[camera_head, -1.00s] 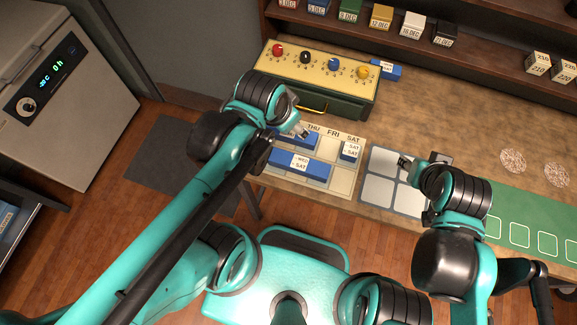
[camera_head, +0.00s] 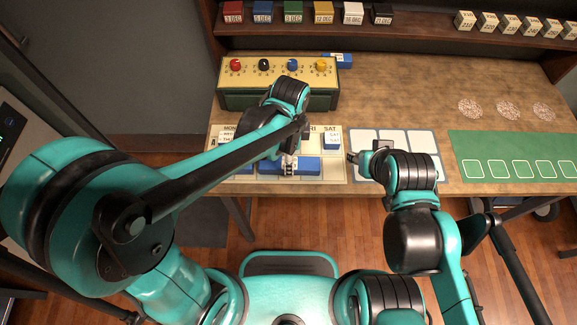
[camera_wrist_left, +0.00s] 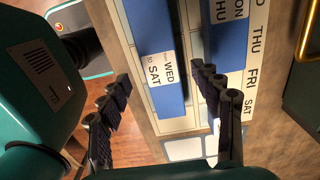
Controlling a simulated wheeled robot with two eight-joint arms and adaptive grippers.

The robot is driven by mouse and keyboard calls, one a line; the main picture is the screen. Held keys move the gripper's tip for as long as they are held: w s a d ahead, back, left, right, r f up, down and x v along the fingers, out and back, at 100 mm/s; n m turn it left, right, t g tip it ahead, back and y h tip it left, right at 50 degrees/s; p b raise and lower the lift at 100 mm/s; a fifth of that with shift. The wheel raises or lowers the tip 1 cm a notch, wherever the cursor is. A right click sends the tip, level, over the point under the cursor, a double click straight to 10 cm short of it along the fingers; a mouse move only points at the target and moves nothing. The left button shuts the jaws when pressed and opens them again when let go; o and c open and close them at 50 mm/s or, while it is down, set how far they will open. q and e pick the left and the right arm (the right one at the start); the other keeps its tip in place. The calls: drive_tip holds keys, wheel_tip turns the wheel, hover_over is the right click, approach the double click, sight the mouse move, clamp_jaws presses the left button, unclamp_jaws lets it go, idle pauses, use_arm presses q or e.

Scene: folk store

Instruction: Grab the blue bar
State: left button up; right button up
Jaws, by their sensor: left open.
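A blue bar (camera_head: 308,166) with a white label lies on the lower row of the calendar board (camera_head: 335,178). In the left wrist view this blue bar (camera_wrist_left: 152,40) reads "WED TO SAT". My left gripper (camera_head: 288,165) is over this bar. In the left wrist view my left gripper (camera_wrist_left: 163,80) is open, with one finger on each side of the bar's labelled end; I cannot tell whether they touch it. A second blue bar (camera_wrist_left: 228,40) lies alongside, partly cut off.
A small blue-and-white block (camera_head: 332,140) sits under SAT. Behind the board stands a green-and-yellow box (camera_head: 232,98) with coloured knobs. Another blue piece (camera_head: 344,61) lies behind it. The grey-square mat (camera_head: 425,165) and green mat (camera_head: 510,150) lie to the right.

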use_arm(q)
wheel_tip(320, 180, down, 4)
drive_tip(key=shift+w+f+b, duration=0.1)
drive_tip(key=shift+b, duration=0.8)
drive_tip(key=shift+c, duration=0.7)
drive_tip(key=c, duration=1.2)
